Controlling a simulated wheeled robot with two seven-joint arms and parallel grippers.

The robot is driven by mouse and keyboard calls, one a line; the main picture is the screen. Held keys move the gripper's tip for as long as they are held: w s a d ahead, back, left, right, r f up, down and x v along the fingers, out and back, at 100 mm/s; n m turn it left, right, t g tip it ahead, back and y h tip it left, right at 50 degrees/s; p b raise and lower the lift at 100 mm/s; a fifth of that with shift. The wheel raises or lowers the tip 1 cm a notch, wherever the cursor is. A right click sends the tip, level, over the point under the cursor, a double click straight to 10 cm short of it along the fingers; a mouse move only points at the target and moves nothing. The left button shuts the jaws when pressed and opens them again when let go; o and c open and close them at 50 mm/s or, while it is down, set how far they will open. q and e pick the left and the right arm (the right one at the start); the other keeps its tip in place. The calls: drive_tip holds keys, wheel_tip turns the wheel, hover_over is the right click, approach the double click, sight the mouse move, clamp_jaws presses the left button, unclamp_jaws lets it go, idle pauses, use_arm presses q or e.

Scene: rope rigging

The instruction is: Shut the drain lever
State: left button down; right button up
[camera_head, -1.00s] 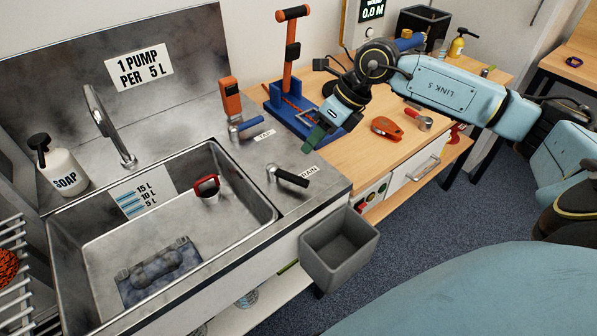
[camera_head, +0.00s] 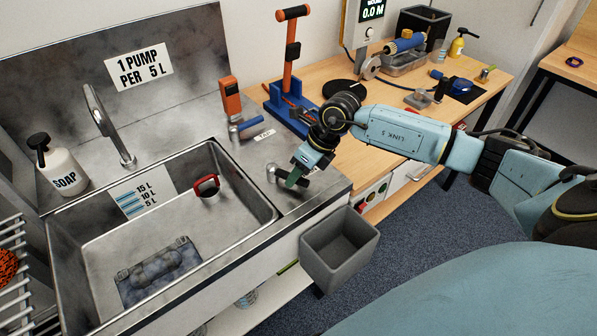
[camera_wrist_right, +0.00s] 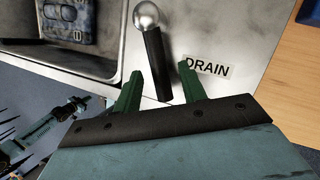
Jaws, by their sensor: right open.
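The drain lever, a black handle on a round metal pivot, is on the counter at the sink's right edge. In the head view my right gripper covers most of it, and its metal pivot (camera_head: 272,174) shows. In the right wrist view the black handle (camera_wrist_right: 157,62) reaches down from the metal ball between the green fingertips of my right gripper (camera_wrist_right: 160,82). The fingers stand apart, one on each side of the handle, with gaps. A DRAIN label (camera_wrist_right: 207,67) lies to the right of the handle.
The sink basin (camera_head: 100,250) is left of the lever and holds a blue-grey item and a red-handled cup. The blue TAP lever (camera_head: 247,125) and orange-handled stand (camera_head: 290,60) are behind. A grey bin (camera_head: 340,250) hangs in front of the counter.

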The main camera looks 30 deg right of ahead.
drive_tip(key=shift+f, duration=0.1)
clamp_jaws()
idle(0.4)
